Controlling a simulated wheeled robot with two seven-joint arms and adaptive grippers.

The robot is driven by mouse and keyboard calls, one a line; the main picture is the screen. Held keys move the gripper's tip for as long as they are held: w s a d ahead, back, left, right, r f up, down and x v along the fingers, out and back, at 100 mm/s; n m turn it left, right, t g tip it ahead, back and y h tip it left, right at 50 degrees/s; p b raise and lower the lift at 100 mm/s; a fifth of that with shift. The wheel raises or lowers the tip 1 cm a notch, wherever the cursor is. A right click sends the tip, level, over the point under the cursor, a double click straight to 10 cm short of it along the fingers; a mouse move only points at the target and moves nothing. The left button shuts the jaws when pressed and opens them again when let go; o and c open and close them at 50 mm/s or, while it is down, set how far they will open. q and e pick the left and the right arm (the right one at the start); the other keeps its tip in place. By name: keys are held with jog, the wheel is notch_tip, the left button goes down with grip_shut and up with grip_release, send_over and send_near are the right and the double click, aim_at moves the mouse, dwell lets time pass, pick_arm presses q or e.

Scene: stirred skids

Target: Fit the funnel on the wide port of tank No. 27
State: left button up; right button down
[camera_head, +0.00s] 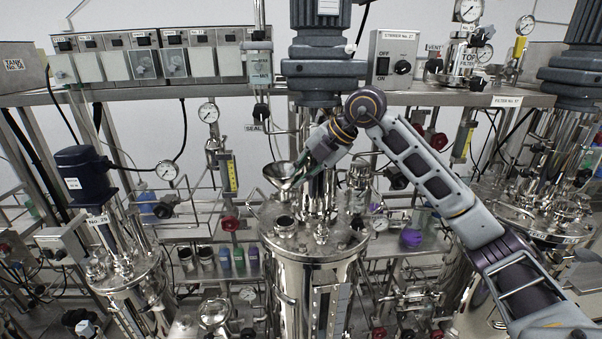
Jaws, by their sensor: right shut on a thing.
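The steel funnel (278,174) is held above the left side of the lid of tank No. 27 (310,275). My right gripper (300,172) comes in from the right and is shut on the funnel's right side. An open, short round port (285,221) stands on the lid, below the funnel and apart from it. It looks like the wide port. The funnel's lower end is hard to make out against the shiny fittings. My left gripper is not in view.
A grey stirrer motor (319,55) and its shaft stand over the tank's middle, close to my right gripper. A shelf edge (450,97) runs behind. Tank No. 29 (128,270) with a dark blue motor (84,172) stands at left. Pipes and gauges crowd the back.

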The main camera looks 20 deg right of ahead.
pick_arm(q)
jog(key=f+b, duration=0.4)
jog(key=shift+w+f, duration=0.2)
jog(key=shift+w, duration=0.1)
pick_arm(e)
notch_tip(320, 180, down, 6)
jog(key=shift+f, duration=0.15)
pick_arm(q)
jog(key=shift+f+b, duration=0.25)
jog(key=shift+b, duration=0.25)
pick_arm(e)
jog(key=shift+s, duration=0.1)
dwell(0.3)
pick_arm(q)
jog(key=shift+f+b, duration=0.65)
pick_arm(e)
jog(key=shift+f, duration=0.9)
dwell(1.5)
jog(key=c, duration=1.1)
grip_release()
jog(key=shift+o, duration=0.2)
